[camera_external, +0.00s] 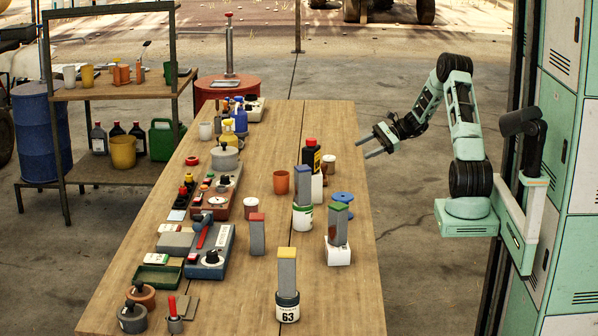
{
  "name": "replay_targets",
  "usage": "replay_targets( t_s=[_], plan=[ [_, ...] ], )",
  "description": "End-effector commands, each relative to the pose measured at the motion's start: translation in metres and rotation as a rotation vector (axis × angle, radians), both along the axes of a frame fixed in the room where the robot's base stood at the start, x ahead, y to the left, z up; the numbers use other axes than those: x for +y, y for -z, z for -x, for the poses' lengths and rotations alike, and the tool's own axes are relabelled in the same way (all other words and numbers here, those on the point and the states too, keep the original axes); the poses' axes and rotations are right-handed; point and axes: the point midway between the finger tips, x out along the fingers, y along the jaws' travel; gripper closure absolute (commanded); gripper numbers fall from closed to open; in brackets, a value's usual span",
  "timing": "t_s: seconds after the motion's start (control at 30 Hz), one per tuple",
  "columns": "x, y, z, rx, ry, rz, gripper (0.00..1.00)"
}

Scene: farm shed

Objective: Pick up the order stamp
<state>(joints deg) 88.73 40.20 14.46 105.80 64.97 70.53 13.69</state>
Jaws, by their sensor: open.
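I cannot tell for sure which thing is the order stamp. Small items with knobs or handles stand at the table's near left: a brown round one with a black knob (141,293), a dark grey one (132,318) and a red-handled one (174,318). Tall grey blocks with coloured tops stand nearer the middle: red-topped (257,236), yellow-topped (287,271) on a can marked 63, blue-topped (302,192) on a green-and-white can, and green-topped (338,226) on a white box. My gripper (366,147) is open and empty at the table's right edge, pointing left, apart from all of them.
The wooden table (215,310) holds a dark bottle (311,157), an orange cup (281,182), a blue lid (343,198), and reddish (227,188) and blue (210,258) devices along the left. A shelf (125,93) stands left, green lockers (570,130) right. The near middle is partly clear.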

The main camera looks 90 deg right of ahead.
Motion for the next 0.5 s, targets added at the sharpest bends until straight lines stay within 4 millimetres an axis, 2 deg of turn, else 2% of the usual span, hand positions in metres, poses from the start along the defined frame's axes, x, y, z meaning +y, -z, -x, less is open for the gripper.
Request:
replay_targets(
  t_s=[0.07,0.17,0.5],
  plan=[
    [-0.004,0.002,0.000,-0.006,0.015,-0.006,0.48],
    [0.001,0.006,-0.012,-0.006,0.014,-0.008,0.48],
    [0.025,0.031,-0.075,-0.005,0.011,-0.007,0.48]
  ],
)
